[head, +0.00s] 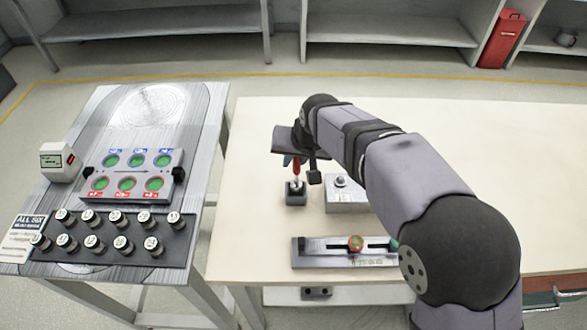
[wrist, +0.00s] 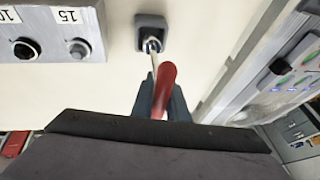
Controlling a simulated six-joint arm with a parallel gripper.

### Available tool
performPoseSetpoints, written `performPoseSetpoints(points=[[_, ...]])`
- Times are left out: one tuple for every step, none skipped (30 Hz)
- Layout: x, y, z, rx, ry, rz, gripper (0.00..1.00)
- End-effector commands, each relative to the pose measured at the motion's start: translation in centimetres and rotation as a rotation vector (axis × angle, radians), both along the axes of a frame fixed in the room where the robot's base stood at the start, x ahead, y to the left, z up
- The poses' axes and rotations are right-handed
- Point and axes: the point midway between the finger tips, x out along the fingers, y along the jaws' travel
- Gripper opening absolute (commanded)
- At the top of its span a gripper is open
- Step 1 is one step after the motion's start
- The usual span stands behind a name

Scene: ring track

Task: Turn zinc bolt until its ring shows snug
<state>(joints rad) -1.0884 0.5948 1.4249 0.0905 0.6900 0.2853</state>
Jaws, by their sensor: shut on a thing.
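My gripper (wrist: 161,98) is shut on the red handle of a tool (wrist: 166,82), which also shows in the head view (head: 297,171). The tool's metal shaft points down into the opening of a small dark grey holder (wrist: 152,23), on the table in the head view (head: 296,198). Whether the tip touches its bottom is hidden. A metal block (wrist: 45,14) carries a silver-grey bolt (wrist: 79,49) under the label 15 and a dark-ringed bolt (wrist: 25,49) under the label 10. In the head view the block (head: 345,207) is partly behind my arm. I cannot tell which bolt is the zinc one.
A slotted gauge (head: 320,251) with a red-and-green knob lies at the table's front. On the left bench (head: 210,110) are a panel of green dials (head: 132,160), a rack of labelled round pieces (head: 108,257) and a small meter (head: 60,170). The table (head: 250,130) is clear beyond the holder.

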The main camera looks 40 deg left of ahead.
Motion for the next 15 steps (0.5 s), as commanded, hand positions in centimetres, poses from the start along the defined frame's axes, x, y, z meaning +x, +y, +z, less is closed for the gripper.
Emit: performPoseSetpoints(points=[[0.0, 0.1, 1.1, 0.006, -0.003, 0.000, 0.00], [0.1, 0.1, 1.6, 0.006, -0.003, 0.000, 0.00], [0.1, 0.1, 2.3, 0.005, -0.002, 0.000, 0.00], [0.1, 0.1, 2.7, 0.005, -0.002, 0.000, 0.00], [0.0, 0.1, 3.1, 0.004, -0.002, 0.000, 0.00], [0.0, 0.1, 3.7, 0.004, -0.002, 0.000, 0.00], [0.0, 0.1, 4.2, 0.004, -0.002, 0.000, 0.00], [0.0, 0.1, 4.5, 0.004, -0.002, 0.000, 0.00], [0.0, 0.1, 4.9, 0.003, -0.001, 0.000, 0.00], [0.0, 0.1, 5.2, 0.003, -0.001, 0.001, 0.00], [0.0, 0.1, 5.4, 0.003, -0.001, 0.000, 0.00], [0.0, 0.0, 5.6, 0.002, -0.001, 0.000, 0.00], [0.0, 0.0, 5.7, 0.001, 0.000, 0.000, 0.00], [0.0, 0.0, 5.8, 0.001, 0.000, 0.000, 0.00], [0.0, 0.0, 5.9, 0.001, 0.000, 0.000, 0.00]])
